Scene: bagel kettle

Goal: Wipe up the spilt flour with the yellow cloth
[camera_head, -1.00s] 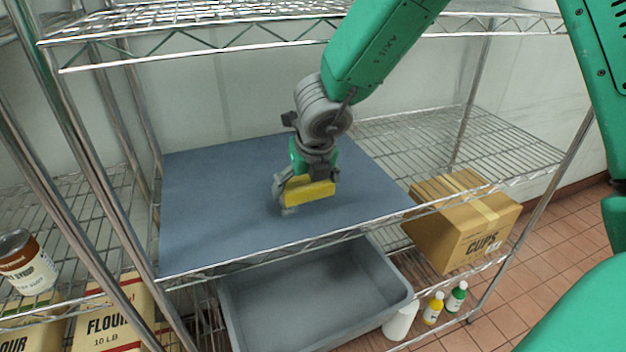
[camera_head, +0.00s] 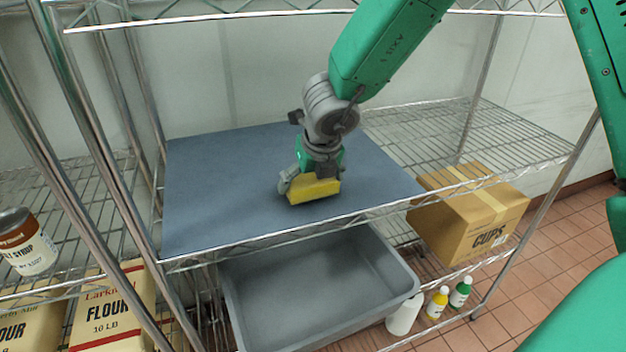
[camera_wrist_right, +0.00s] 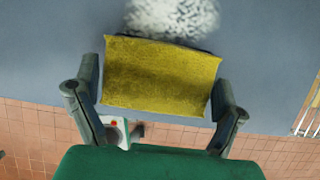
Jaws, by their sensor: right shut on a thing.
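The yellow cloth (camera_head: 313,190) is a folded pad held in my right gripper (camera_head: 311,188), low over the blue-grey mat (camera_head: 215,195) on the wire shelf. In the right wrist view the cloth (camera_wrist_right: 160,76) lies between the two fingers of my right gripper (camera_wrist_right: 157,100). The spilt flour (camera_wrist_right: 172,17) shows there as a white patch on the mat, just beyond the cloth's far edge. I cannot make out the flour in the head view. Whether the cloth touches the mat is hard to tell. My left gripper is not in view.
A grey tub (camera_head: 320,290) sits below the mat's shelf. A cardboard cups box (camera_head: 468,222) stands at the right, with several bottles (camera_head: 437,303) below. Flour bags (camera_head: 108,308) and a syrup can (camera_head: 26,243) are at the left. Shelf posts and an upper rack frame the space.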

